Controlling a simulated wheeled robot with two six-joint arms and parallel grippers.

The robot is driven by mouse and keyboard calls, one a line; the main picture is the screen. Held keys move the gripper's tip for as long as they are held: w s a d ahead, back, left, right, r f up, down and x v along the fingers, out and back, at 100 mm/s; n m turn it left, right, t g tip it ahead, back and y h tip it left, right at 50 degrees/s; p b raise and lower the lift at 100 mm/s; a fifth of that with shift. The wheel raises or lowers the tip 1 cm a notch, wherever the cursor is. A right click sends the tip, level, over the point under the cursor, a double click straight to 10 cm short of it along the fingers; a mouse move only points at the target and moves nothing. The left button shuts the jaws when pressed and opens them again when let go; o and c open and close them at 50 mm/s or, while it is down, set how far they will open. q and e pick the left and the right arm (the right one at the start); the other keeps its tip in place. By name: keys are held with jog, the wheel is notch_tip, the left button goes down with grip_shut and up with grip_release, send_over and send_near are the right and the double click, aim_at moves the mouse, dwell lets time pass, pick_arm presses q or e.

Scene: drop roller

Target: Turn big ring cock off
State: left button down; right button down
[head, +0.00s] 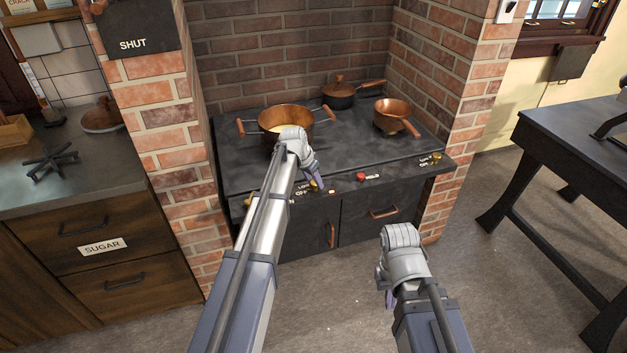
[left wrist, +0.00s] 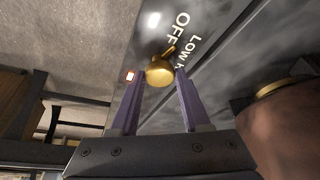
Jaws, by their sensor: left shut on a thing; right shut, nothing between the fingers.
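A brass cock (left wrist: 159,72) sits on the stove's front panel between the purple fingers of my left gripper (left wrist: 158,88), which is shut on it. Its pointer faces the lettering and lies near the gap between OFF and LOW; the exact setting is hard to tell. A small orange light (left wrist: 130,76) glows beside it. In the head view, my left gripper (head: 315,178) is at the panel's middle-left, and my arm hides part of the panel. Which ring this cock serves is not readable. My right gripper (head: 389,299) is shut and empty, low in front of the stove.
A two-handled copper pot (head: 297,115) with yellowish contents stands on the stove (head: 345,148) behind my left gripper. A smaller copper pan (head: 393,108) and a dark lidded pan (head: 340,97) stand further right. A red knob (head: 361,177) and another brass cock (head: 437,157) sit along the panel.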

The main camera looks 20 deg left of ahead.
pick_arm(q)
jog(key=shift+d+n+y, duration=0.1)
jog(key=shift+n+y, duration=0.4)
jog(key=shift+n, duration=1.1)
jog(key=shift+c, duration=1.8)
grip_release()
jog(key=shift+r, duration=0.1)
jog(key=p+v, duration=0.7)
jog(key=shift+s+r, duration=0.3)
